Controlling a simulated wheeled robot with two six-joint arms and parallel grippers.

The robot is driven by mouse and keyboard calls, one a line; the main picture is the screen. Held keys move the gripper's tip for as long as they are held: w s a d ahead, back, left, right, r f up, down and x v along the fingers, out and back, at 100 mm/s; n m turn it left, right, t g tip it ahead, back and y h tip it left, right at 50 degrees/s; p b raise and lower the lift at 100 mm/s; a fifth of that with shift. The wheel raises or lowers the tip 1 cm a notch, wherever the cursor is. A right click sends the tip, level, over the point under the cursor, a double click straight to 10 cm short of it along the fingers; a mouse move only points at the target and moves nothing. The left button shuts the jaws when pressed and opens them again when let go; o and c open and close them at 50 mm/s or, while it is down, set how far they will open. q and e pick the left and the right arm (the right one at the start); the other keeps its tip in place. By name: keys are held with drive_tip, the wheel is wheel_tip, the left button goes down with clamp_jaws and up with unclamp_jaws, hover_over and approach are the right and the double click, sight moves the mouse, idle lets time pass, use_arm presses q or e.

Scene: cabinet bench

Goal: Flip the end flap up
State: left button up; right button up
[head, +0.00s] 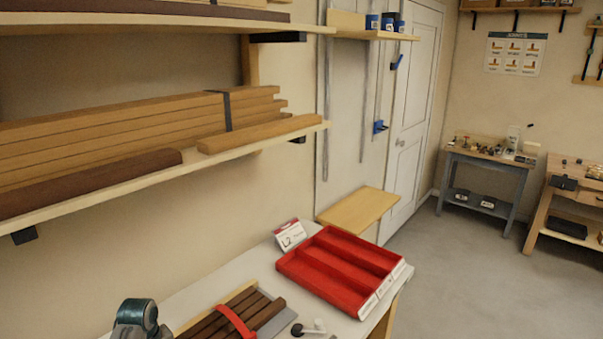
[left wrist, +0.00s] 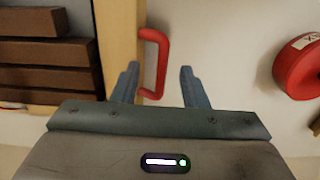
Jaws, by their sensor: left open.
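A plain pale wooden panel (head: 358,208) lies beyond the far end of the bench in the head view. It looks like the end flap, but its hinge is hidden and I cannot tell for sure. In the left wrist view, my left gripper (left wrist: 158,86) is open. A red loop handle (left wrist: 162,62) on a pale wooden strip (left wrist: 122,45) shows between its fingers. I cannot tell how far beyond the fingertips the handle is, and nothing is gripped. My right gripper is not in view.
A red compartment tray (head: 338,268) stands on the bench, with a label card (head: 291,235) behind it. Dark slats (head: 268,312) lie nearer, under a red strap. A shelf (head: 250,142) of boards overhangs the left. The left wrist view shows stacked brown boards (left wrist: 45,55) and a round red object (left wrist: 298,68).

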use_arm(q)
drive_tip(key=shift+w+r, duration=0.2)
drive_tip(key=shift+r, duration=0.45)
wheel_tip(320, 180, up, 5)
drive_tip(key=shift+s+f, duration=0.15)
drive_tip(key=shift+r, duration=0.95)
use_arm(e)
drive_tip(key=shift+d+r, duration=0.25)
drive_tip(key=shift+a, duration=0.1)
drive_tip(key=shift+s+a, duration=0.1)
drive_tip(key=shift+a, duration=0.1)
